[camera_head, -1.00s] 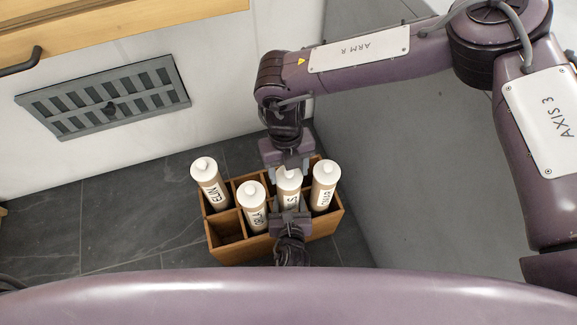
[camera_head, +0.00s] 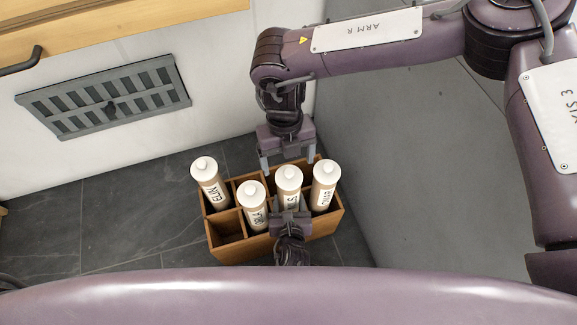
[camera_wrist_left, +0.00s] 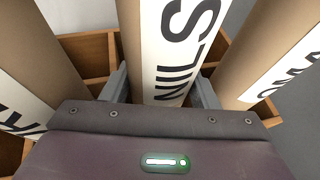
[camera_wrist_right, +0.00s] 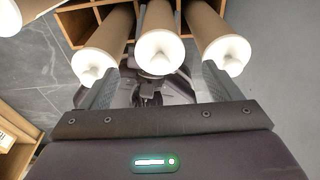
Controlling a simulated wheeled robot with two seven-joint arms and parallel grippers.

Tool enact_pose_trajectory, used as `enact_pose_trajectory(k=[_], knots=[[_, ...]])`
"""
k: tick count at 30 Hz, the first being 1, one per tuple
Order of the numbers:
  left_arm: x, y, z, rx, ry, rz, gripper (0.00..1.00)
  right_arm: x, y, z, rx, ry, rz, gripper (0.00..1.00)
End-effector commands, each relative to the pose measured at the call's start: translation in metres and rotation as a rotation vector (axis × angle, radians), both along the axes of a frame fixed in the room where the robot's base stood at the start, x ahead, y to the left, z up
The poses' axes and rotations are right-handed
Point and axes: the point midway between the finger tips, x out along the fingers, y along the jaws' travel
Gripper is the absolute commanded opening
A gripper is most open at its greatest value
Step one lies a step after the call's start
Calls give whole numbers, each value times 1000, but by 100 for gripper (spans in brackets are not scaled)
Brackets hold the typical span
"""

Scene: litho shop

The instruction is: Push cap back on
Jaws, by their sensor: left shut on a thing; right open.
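Several cardboard tubes with white caps and lettered labels stand in a wooden divided crate (camera_head: 231,254). The middle tube (camera_head: 290,199) has its white cap (camera_head: 289,172) seated on its top; the cap also shows in the right wrist view (camera_wrist_right: 160,50). My left gripper (camera_head: 291,214) is shut around this tube's body, and the left wrist view shows the labelled tube (camera_wrist_left: 172,50) between its fingers. My right gripper (camera_head: 288,163) is open and empty, just behind and above the capped tube, apart from it.
Neighbouring tubes stand close: one at the right (camera_head: 324,185), one left of the held tube (camera_head: 253,205), and one at far left (camera_head: 207,182). One front-left compartment is empty. A wall with a grey vent (camera_head: 110,97) lies behind.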

Motion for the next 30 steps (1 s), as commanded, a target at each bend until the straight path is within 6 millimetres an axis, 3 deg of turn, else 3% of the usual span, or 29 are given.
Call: enact_pose_trajectory(k=[3, 10, 15, 23, 24, 30], knots=[[0, 0, 0, -1, 0, -1, 13, 5, 2, 28, 1, -4, 0, 84], [0, 0, 0, -1, 0, -1, 13, 10, 3, 66, 1, -3, 1, 84], [0, 0, 0, -1, 0, -1, 13, 11, 3, 77, 0, 0, 0, 84], [0, 0, 0, -1, 0, -1, 13, 11, 3, 78, 0, 0, 0, 84], [0, 0, 0, -1, 0, -1, 57, 11, 3, 78, 0, 0, 0, 84], [0, 0, 0, -1, 0, -1, 80, 11, 3, 78, 0, 0, 1, 84]])
